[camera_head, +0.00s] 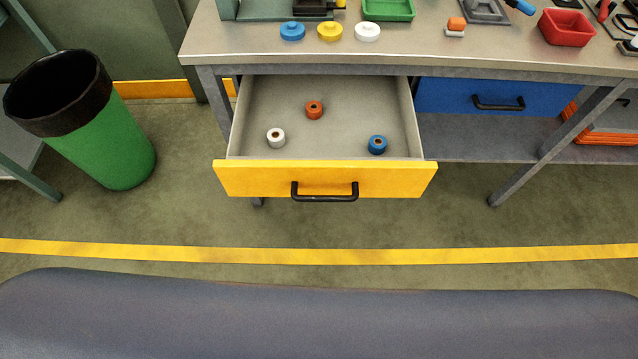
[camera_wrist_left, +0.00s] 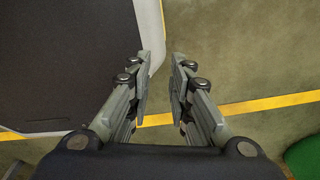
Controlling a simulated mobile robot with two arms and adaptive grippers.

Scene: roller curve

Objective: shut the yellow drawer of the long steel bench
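The yellow drawer (camera_head: 250,178) of the long steel bench (camera_head: 400,60) stands pulled out in the head view. Its black bar handle (camera_head: 325,197) is on the yellow front. Inside lie a white roller (camera_head: 276,138), an orange roller (camera_head: 314,109) and a blue roller (camera_head: 377,145), apart from each other. My left gripper (camera_wrist_left: 158,75) shows only in the left wrist view. Its two fingers are apart with floor visible between them, and it holds nothing. The drawer does not show in that view. My right gripper is in neither view.
A green bin (camera_head: 110,150) with a black rim stands left of the bench. A blue drawer (camera_head: 470,96) beside the yellow one is shut. Coloured knobs, trays and tools lie on the bench top. The floor before the drawer is clear, crossed by a yellow line (camera_head: 320,256).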

